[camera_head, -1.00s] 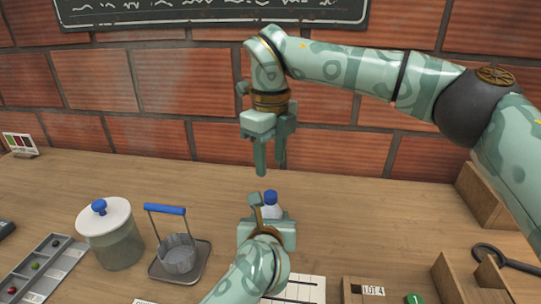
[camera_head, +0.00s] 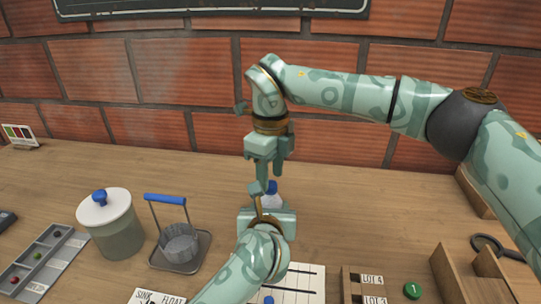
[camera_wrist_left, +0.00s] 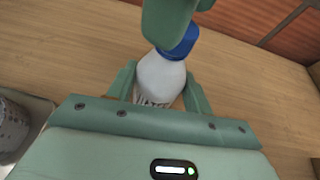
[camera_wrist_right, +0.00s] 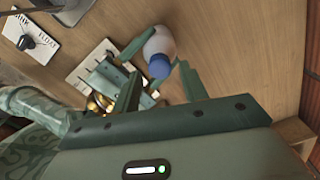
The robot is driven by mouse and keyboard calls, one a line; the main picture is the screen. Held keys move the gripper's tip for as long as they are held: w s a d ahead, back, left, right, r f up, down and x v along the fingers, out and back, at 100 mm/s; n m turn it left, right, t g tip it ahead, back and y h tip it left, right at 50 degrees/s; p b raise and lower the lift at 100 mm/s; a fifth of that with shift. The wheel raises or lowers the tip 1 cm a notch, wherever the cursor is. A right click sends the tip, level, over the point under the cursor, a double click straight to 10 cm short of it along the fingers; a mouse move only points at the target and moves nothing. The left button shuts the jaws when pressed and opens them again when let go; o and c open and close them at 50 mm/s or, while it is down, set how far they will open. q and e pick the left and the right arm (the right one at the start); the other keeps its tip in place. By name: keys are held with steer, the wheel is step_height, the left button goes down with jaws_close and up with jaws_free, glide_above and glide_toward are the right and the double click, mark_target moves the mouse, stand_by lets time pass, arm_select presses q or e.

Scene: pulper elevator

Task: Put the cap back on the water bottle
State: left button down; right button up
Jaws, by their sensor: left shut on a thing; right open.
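The white water bottle (camera_head: 271,203) stands upright on the table, with a blue cap (camera_head: 272,187) on its top. I cannot tell whether the cap is seated tight. My left gripper (camera_head: 265,211) is shut on the bottle's body; the bottle (camera_wrist_left: 161,78) and cap (camera_wrist_left: 180,42) also show in the left wrist view. My right gripper (camera_head: 266,189) is open and points down from above, its fingers around the cap. In the right wrist view the cap (camera_wrist_right: 159,67) is between the open fingers; contact cannot be told. A finger partly hides the cap in the head view.
A lidded jar (camera_head: 112,230) and a wire-handled cup on a tray (camera_head: 181,247) stand at left. A sectioned tray (camera_head: 45,262) lies farther left. A lined sheet (camera_head: 308,284) and lot box (camera_head: 362,284) are at front. A wooden holder (camera_head: 470,270) stands right. The table behind is clear.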

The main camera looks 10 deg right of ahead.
steer(key=shift+f, duration=0.85)
steer(key=shift+c, duration=0.3)
jaws_close()
steer(key=shift+o, duration=1.1)
jaws_free()
step_height(320, 180, up, 12)
